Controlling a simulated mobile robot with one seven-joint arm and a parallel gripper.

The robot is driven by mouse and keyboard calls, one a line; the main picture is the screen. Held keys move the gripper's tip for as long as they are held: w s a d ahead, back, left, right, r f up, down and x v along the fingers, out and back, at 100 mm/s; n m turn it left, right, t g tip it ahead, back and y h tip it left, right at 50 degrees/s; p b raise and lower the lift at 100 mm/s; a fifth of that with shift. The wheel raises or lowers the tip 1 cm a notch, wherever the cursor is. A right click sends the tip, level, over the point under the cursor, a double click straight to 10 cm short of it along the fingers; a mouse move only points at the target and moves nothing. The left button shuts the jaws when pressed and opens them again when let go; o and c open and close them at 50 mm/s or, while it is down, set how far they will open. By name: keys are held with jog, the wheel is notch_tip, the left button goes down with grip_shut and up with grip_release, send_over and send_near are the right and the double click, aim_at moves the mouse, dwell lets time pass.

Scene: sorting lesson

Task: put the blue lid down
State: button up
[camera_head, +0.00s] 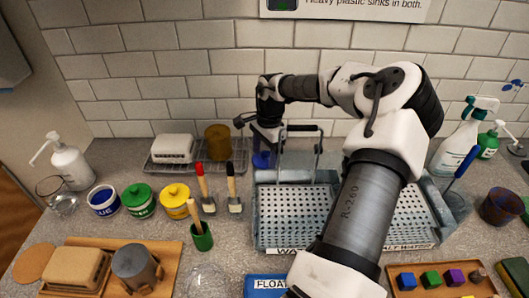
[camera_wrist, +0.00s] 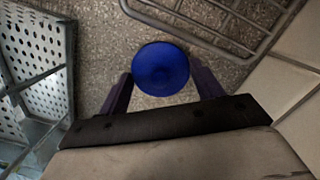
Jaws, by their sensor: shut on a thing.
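The blue lid (camera_wrist: 160,69) is round and shows as a blue disc between the two dark fingers of my gripper (camera_wrist: 162,88). The fingers are shut on it at its sides. In the head view my gripper (camera_head: 265,146) points down near the back wall, between the wire rack and the perforated tub, with blue from the lid (camera_head: 262,160) below it. The wrist view shows speckled counter (camera_wrist: 100,45) under the lid; the gap to it cannot be told. A jar labelled BLUE (camera_head: 104,204) stands at the left beside a green-lidded jar (camera_head: 139,202) and a yellow-lidded jar (camera_head: 175,204).
The wire rack (camera_head: 159,172) holds a white block and a brown cylinder. The perforated water tub (camera_head: 290,247) is right of my gripper, with an upright handle. Bare counter (camera_head: 125,156) lies left of the rack.

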jog(key=shift+f, duration=0.65)
jog(key=o, duration=0.9)
jog(key=shift+f, duration=0.15)
jog(key=shift+o, duration=0.2)
notch_tip(320, 180, up, 12)
jog(key=d+b, duration=0.1)
jog(key=b, duration=0.2)
jog(key=shift+w, duration=0.4)
